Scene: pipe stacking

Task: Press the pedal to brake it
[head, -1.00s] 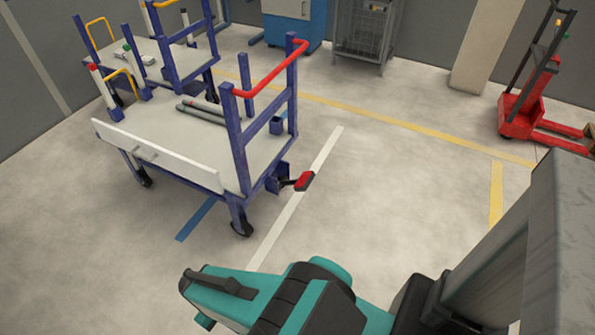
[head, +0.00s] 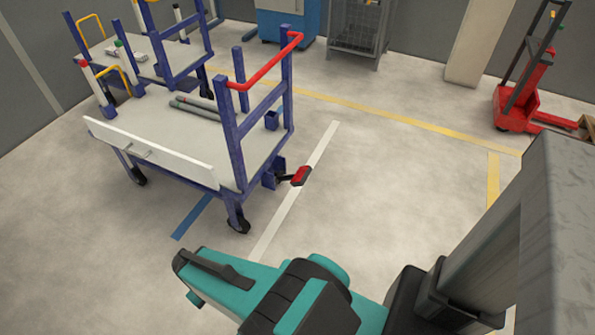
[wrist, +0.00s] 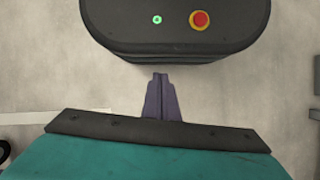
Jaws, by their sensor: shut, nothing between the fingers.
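The pedal (head: 300,175) is red with a dark arm. It sticks out low at the right end of a blue-framed cart (head: 237,150), near a caster, above the white floor line. It is not seen in the wrist view. My gripper (wrist: 161,76) shows in the wrist view as two dark purple fingers held together, with nothing between them. Its fingers do not show in the head view, where my teal arm is at the bottom, apart from the cart and pedal.
The cart has a red handle (head: 262,68), grey pipes (head: 195,106) and a white side board (head: 150,152). A second cart with a yellow handle (head: 90,35) stands behind it. A red pallet truck (head: 520,95) is at the far right. The floor right of the pedal is clear.

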